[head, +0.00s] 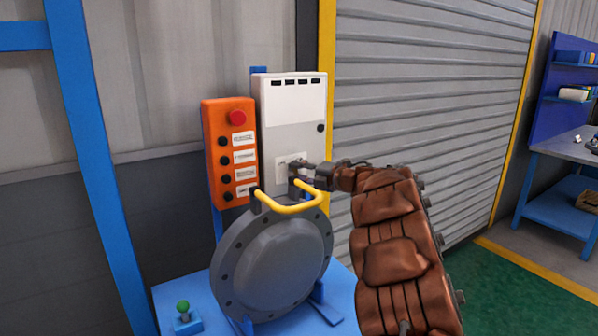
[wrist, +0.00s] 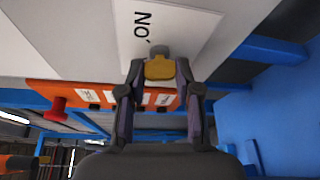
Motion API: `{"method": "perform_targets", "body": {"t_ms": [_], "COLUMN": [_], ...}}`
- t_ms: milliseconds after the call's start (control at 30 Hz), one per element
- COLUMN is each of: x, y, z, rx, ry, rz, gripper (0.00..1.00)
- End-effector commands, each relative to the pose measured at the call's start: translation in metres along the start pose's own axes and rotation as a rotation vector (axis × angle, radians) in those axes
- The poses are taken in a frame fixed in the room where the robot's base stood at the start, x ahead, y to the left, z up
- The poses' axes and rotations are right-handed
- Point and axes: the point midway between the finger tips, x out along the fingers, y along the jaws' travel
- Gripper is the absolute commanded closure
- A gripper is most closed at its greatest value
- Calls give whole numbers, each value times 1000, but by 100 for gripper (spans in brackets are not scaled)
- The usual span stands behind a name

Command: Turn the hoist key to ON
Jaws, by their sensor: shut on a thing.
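The hoist key (wrist: 160,68) shows in the wrist view as a small brass-coloured piece in front of a grey lock. My gripper (wrist: 160,82) is shut on it, one finger on each side. Beside the lock is a white label plate (wrist: 180,25) with the letters of "ON" seen turned over. In the head view my gripper (head: 303,170) is at the lower front of the grey and white control box (head: 292,125). There the key is too small and covered to make out. I cannot tell which way the key points.
An orange button box (head: 229,150) with a red button stands left of the control box. Below is a round flanged shell (head: 272,265) with a yellow handle (head: 290,208), close under my gripper.

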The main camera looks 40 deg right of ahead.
Motion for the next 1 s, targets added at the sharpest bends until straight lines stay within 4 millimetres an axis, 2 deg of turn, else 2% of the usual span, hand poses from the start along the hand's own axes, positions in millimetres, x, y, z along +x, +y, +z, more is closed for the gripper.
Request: {"method": "perform_targets", "body": {"t_ms": [600, 1000], "x": [1, 0], "y": [-3, -4], "z": [-1, -1], "rx": [542, 816], "ry": [0, -2], "rz": [225, 337], "gripper": [100, 100]}}
